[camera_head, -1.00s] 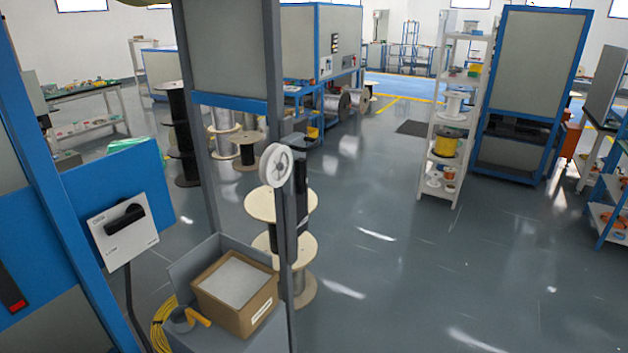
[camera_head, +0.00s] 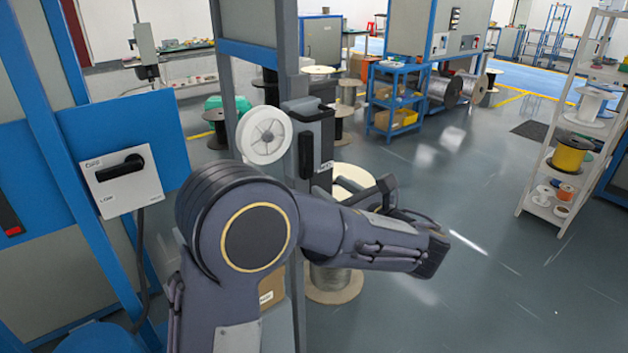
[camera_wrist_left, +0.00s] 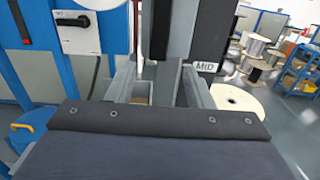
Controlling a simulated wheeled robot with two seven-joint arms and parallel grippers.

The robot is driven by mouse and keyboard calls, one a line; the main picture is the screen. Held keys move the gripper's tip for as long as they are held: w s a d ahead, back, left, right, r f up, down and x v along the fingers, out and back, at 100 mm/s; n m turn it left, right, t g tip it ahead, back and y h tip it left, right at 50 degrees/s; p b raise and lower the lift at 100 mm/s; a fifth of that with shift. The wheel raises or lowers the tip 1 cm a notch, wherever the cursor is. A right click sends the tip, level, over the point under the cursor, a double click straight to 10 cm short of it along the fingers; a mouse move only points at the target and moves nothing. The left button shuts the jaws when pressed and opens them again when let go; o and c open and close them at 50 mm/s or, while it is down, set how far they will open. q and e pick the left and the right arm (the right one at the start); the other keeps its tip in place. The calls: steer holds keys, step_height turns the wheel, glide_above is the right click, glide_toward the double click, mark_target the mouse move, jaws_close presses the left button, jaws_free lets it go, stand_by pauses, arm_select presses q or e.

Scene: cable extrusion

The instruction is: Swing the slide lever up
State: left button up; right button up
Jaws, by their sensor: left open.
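I cannot tell for sure which is the slide lever. My left gripper (camera_head: 418,222) is open and empty, in front of and right of the post, apart from both. My right gripper is not in view.
A white reel (camera_head: 264,135) is mounted on the post. A wooden spool (camera_head: 335,285) stands on the floor behind my arm. A blue cart (camera_head: 395,105) and a white shelf (camera_head: 575,120) stand farther back.

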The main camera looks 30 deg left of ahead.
mark_target(310, 174)
arm_select(q)
steer(key=x, duration=0.6)
steer(key=shift+a+p, duration=0.35)
steer(key=shift+a, duration=0.1)
jaws_close()
